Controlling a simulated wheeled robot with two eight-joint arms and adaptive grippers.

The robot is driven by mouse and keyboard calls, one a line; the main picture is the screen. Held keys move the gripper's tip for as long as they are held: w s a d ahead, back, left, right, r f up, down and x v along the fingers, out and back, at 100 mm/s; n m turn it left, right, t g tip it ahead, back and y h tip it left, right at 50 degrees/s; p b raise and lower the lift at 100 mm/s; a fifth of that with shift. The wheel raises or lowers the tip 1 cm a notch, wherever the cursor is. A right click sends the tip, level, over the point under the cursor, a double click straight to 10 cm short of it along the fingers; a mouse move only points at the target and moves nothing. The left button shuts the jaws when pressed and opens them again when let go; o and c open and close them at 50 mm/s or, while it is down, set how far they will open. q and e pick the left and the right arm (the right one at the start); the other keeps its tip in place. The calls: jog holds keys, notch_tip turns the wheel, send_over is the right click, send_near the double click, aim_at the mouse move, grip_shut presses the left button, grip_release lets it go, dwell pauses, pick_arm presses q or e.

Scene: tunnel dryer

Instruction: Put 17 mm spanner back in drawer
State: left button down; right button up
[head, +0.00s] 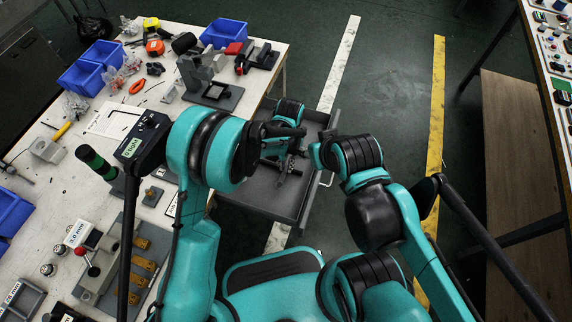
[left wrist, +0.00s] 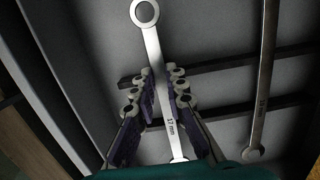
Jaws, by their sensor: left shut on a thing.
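The 17 mm spanner (left wrist: 160,60) is a long grey steel tool with a ring end at the top of the left wrist view; "17 mm" is marked on its shank. My left gripper (left wrist: 162,100) is shut on its shank between two jointed, padded fingers. Its lower end is partly hidden by my wrist. Behind it is the grey floor of the open drawer (left wrist: 225,70), with dark dividers. In the head view my left gripper (head: 286,170) is over the open drawer (head: 255,202); the spanner is hard to make out there.
A second spanner (left wrist: 262,75) lies in the drawer to the right of the held one. The white workbench (head: 100,115) at left holds blue bins (head: 82,78), a grey vise-like fixture (head: 205,80) and loose tools. Open floor lies right of the drawer.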

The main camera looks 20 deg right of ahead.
pick_arm(q)
jog(key=shift+s+f, duration=0.15)
jog(key=shift+f, duration=0.35)
jog(key=c, duration=1.6)
grip_release()
jog(key=shift+o, duration=0.2)
jog(key=shift+f, duration=0.2)
jog(key=shift+r, duration=0.15)
pick_arm(e)
jog(key=shift+w+f, duration=0.15)
jog(key=shift+f, duration=0.15)
pick_arm(q)
jog(key=shift+r, duration=0.1)
